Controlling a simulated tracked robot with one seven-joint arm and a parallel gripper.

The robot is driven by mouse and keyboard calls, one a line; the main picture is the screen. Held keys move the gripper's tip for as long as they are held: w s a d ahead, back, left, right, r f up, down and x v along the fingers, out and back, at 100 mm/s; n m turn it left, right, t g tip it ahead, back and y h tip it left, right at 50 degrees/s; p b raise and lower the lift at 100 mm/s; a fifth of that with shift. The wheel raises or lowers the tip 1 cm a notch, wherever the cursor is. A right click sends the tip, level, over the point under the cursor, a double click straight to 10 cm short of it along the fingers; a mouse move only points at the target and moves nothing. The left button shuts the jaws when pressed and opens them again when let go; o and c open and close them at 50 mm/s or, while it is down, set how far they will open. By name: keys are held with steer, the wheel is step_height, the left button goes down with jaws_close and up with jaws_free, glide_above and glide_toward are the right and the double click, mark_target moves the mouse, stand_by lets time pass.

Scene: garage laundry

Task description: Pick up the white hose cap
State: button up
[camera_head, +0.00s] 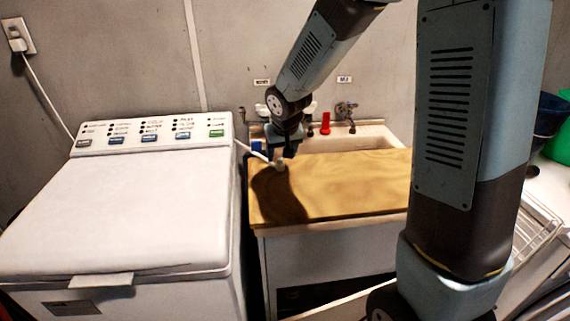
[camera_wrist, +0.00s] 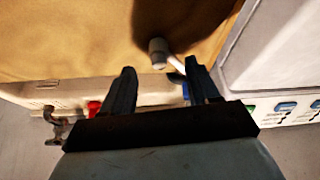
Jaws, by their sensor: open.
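In the head view the cap (camera_head: 280,167) shows just under my gripper (camera_head: 283,155), near the board's back left corner. In the wrist view my gripper (camera_wrist: 160,68) is open, with one finger on each side. The cap lies just ahead of the gap between the fingertips, and nothing is held.
The white washing machine (camera_head: 120,210) stands close on the left. A sink rim (camera_head: 385,136), a metal tap (camera_head: 345,110) and a red item (camera_head: 326,123) are behind the board. A blue item (camera_head: 257,148) is beside the gripper. The board's right part is clear.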

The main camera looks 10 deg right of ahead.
mark_target(280, 159)
steer(key=shift+w+x, duration=0.15)
steer(key=shift+x, duration=1.25)
steer(key=shift+w+x, duration=0.1)
steer(key=shift+x, duration=1.25)
steer(key=shift+r, duration=0.15)
jaws_close()
steer(key=shift+r, duration=0.15)
